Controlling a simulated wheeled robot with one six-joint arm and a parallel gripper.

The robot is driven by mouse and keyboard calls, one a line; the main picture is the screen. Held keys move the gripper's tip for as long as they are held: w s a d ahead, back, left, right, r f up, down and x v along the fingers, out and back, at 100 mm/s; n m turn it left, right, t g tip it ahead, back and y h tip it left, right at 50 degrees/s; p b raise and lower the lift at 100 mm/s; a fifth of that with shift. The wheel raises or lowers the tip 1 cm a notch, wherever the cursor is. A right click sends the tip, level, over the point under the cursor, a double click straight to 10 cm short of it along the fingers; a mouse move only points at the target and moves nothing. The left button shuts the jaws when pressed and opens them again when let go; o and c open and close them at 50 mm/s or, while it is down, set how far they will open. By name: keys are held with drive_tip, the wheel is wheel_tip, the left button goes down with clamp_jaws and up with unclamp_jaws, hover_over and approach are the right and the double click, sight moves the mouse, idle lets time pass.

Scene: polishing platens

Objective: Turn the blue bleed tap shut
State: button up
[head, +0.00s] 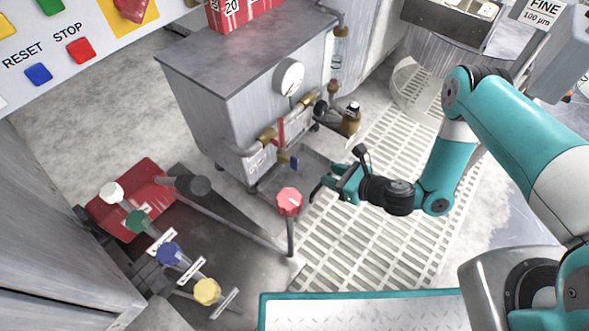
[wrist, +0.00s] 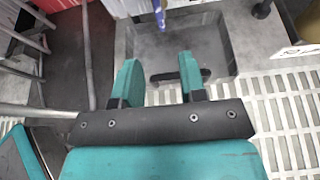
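A small blue tap handle (head: 294,162) hangs below the brass-fitted pipe on the front of the grey cabinet; I take it to be the bleed tap. My gripper (head: 328,182) is to its right in the head view, apart from it. In the wrist view my gripper (wrist: 160,80) has its two teal fingers spread, with no object held. A narrow blue piece (wrist: 172,70) hangs from the top of the wrist view beyond the fingers, probably the same tap. How far the tap is turned is too small to tell.
A red knob (head: 289,202) on a post stands just left of my gripper. A blue knob (head: 168,253) sits among coloured knobs at the lower left. The slatted floor (head: 370,235) is clear.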

sight(298, 164)
drive_tip(key=shift+b+x, duration=5.15)
drive_tip(key=shift+x, duration=1.8)
drive_tip(key=shift+r, duration=0.1)
clamp_jaws()
